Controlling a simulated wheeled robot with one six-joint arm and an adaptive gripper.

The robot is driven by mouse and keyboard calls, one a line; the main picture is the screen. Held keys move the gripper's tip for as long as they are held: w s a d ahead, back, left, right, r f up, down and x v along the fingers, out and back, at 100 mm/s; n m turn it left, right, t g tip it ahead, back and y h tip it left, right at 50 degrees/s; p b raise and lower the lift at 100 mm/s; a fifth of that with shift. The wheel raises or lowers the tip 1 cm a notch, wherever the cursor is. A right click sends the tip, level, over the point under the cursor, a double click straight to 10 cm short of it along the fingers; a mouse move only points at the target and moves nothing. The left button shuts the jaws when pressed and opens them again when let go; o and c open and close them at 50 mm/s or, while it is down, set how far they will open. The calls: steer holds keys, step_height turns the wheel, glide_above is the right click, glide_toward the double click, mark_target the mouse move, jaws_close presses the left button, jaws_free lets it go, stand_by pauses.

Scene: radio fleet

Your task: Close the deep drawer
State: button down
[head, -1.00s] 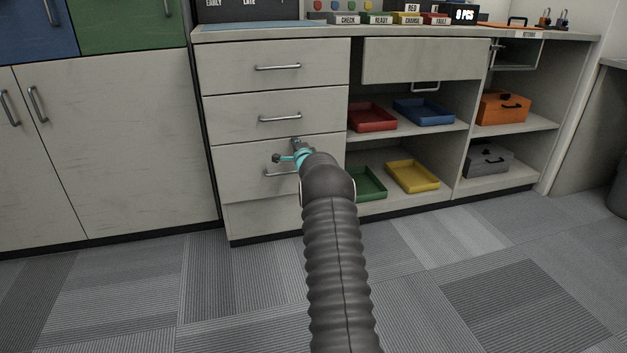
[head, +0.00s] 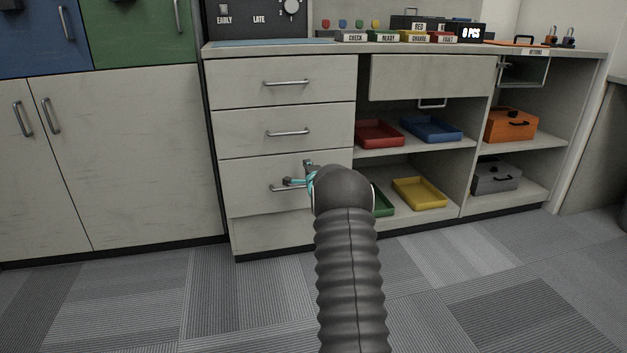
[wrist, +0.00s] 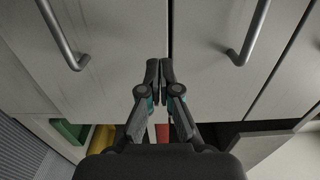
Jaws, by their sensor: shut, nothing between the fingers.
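The deep drawer (head: 262,203) is the bottom front in the left stack of three. Its pale front looks close to flush with the stack; any small gap is hard to judge. Its bar handle (head: 284,188) is partly covered by my gripper. My gripper (head: 298,172) is shut and empty at the upper part of this front, just above the handle. In the wrist view, the closed fingertips (wrist: 160,68) point at the dark seam between two fronts, the deep drawer's handle (wrist: 62,38) to the left. Contact cannot be told.
The middle drawer (head: 285,118) and top drawer (head: 270,80) look shut. Open shelves to the right hold red (head: 380,133), blue (head: 431,128), yellow (head: 419,193) and green (head: 383,202) trays, plus orange (head: 511,125) and grey (head: 495,178) cases. The carpet in front is clear.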

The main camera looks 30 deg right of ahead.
steer(key=v, duration=0.8)
steer(key=shift+a, duration=0.2)
steer(key=shift+w+n, duration=0.1)
steer(key=shift+n, duration=0.2)
steer(key=s+f+n+g+y, duration=0.1)
steer(key=s+f+n+g, duration=0.55)
steer(key=f, duration=0.65)
steer(key=s+a+n+g+y, duration=0.1)
steer(key=s+a+n+g, duration=0.15)
steer(key=s+a, duration=0.4)
steer(key=s+a+r+n+g+y+p, duration=0.1)
steer(key=s+a+r+n+p, duration=0.3)
steer(key=s+a+r, duration=1)
steer(key=s+a+r+n+g+y+p, duration=0.1)
steer(key=s+a+r+n+y+p, duration=0.2)
steer(key=s+a+r+n, duration=0.5)
steer(key=s+a+r+p, duration=0.1)
steer(key=s+a+r, duration=0.2)
steer(key=s+a, duration=0.2)
steer(key=s+a+r, duration=0.3)
steer(key=s+a, duration=0.3)
steer(key=s, duration=0.1)
steer(key=shift+n+p, duration=0.3)
steer(key=shift+p, duration=0.1)
steer(key=shift+s+a+r, duration=0.1)
steer(key=shift+a, duration=0.05)
